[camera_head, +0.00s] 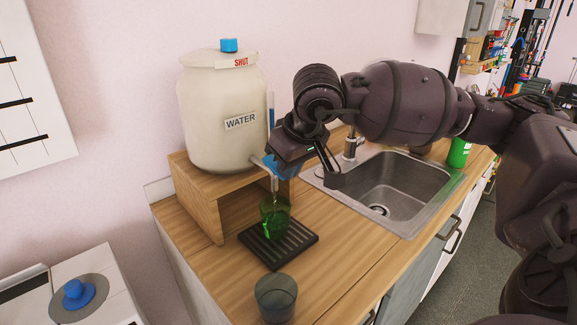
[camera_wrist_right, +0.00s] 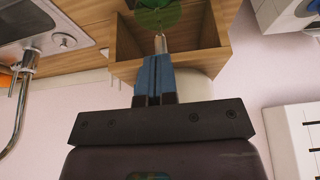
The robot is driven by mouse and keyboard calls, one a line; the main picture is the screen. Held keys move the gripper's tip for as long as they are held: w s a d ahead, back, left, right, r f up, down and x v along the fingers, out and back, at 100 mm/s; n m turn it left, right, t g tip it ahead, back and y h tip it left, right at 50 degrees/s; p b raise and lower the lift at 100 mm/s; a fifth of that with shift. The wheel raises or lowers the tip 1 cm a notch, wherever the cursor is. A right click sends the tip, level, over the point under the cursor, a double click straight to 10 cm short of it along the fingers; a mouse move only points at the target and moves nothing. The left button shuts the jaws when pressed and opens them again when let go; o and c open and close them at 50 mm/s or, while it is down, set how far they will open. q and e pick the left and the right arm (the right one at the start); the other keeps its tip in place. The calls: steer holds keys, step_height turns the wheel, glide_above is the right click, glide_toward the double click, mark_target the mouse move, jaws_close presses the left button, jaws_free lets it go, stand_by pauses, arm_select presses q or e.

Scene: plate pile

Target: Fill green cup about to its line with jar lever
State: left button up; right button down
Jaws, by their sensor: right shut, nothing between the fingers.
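The cream jar (camera_head: 222,115), labelled WATER, stands on a wooden stand (camera_head: 207,205). Its spout (camera_head: 275,184) points down over the green cup (camera_head: 275,216). The cup stands upright on a black slatted tray (camera_head: 279,245). A pale streak runs from the spout into the cup and looks like water; I cannot make out the level or the cup's line. My right gripper (camera_head: 277,165) is shut and empty at the spout, hiding the lever. In the right wrist view, its blue fingers (camera_wrist_right: 155,62) are together just below the metal spout (camera_wrist_right: 160,44), with the green cup (camera_wrist_right: 157,14) beyond.
A grey cup (camera_head: 275,298) stands at the counter's front, near the tray. A sink (camera_head: 390,185) with a tap lies to the right, with a green bottle (camera_head: 459,152) behind it. A SHUT label (camera_head: 240,63) and a blue knob (camera_head: 229,45) are on the jar's top.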

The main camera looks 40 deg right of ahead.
arm_select(q)
steer(key=shift+w+d, duration=0.1)
steer(key=shift+w, duration=0.05)
stand_by(0.3)
steer(key=shift+r, duration=0.1)
arm_select(e)
steer(key=shift+r, duration=0.1)
arm_select(q)
steer(key=shift+w+r, duration=0.1)
steer(key=shift+r, duration=0.1)
arm_select(e)
steer(key=shift+r, duration=0.7)
arm_select(q)
steer(key=shift+d+r+p, duration=0.15)
steer(key=shift+r+p, duration=0.4)
steer(key=shift+p, duration=0.7)
arm_select(e)
steer(key=w+r+v, duration=0.1)
steer(key=w+v, duration=0.1)
steer(key=v, duration=1.1)
steer(key=shift+s+r, duration=0.15)
steer(key=shift+r, duration=0.1)
arm_select(q)
steer(key=shift+w+r, duration=0.1)
steer(key=shift+w, duration=0.15)
